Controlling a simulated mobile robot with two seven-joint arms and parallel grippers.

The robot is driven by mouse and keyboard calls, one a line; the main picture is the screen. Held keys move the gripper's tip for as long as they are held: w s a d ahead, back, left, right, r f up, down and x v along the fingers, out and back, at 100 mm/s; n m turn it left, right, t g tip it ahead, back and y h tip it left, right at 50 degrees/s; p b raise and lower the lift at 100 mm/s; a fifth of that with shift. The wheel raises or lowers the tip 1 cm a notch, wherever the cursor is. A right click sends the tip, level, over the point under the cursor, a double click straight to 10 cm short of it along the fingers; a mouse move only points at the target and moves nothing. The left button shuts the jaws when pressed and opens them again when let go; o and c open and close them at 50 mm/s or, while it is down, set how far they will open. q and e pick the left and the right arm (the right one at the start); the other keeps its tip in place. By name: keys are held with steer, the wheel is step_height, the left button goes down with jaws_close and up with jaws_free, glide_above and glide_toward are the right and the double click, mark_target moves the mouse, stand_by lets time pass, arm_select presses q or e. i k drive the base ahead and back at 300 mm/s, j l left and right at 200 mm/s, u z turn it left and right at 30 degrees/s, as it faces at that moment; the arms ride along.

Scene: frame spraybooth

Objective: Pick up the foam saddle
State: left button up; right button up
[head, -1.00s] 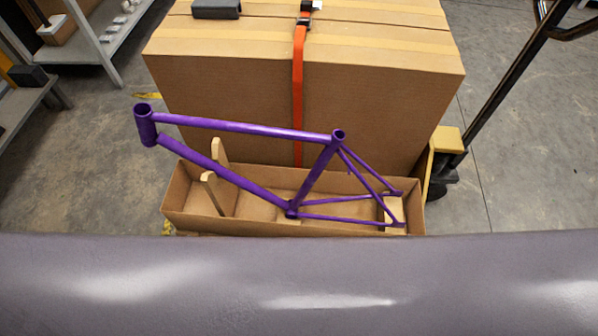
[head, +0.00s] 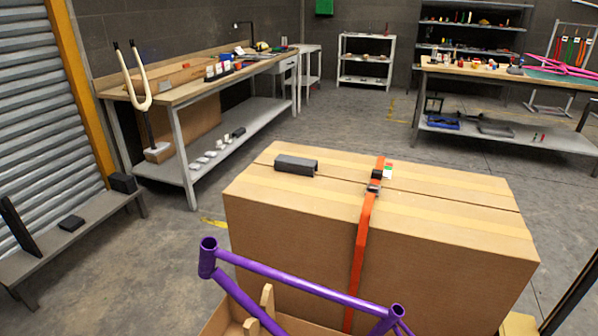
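A dark grey block with a channel-like shape, which looks like the foam saddle (head: 296,165), lies on top of the large cardboard box (head: 290,225), near its far left part. It lies left of the orange strap (head: 361,240) and apart from it. Nothing is touching it from above. Neither of my grippers is in view.
A purple bicycle frame (head: 290,279) sits in an open carton in front of the box, cut off by the lower edge. A workbench (head: 190,80) stands behind left, a low bench (head: 95,216) at left, another workbench (head: 500,79) at back right. Floor between them is clear.

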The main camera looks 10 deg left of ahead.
mark_target(293, 164)
steer(key=j+u, duration=0.15)
steer(key=u, duration=0.25)
steer(key=j+u, duration=0.15)
steer(key=u, duration=0.2)
steer(key=i+j+u, duration=0.25)
steer(key=j, duration=0.25)
steer(key=i+j+u, duration=0.3)
steer(key=j, duration=0.2)
steer(key=i+j+u, duration=0.25)
steer(key=j, duration=0.2)
steer(key=i+j, duration=0.25)
steer(key=i, duration=0.15)
steer(key=i+j+u, duration=0.1)
steer(key=i+j, duration=0.2)
steer(key=i+z, duration=0.4)
steer(key=i+j+z, duration=0.25)
steer(key=i+z, duration=0.4)
steer(key=z, duration=0.25)
steer(key=i+j+z, duration=0.1)
steer(key=z, duration=0.3)
steer(key=i+j+z, duration=0.15)
steer(key=i+z, duration=0.15)
steer(key=z, duration=0.15)
steer(key=i+j+z, duration=0.2)
steer(key=z, duration=0.2)
steer(key=i+j+z, duration=0.1)
steer(key=j+z, duration=0.2)
steer(key=z, duration=0.15)
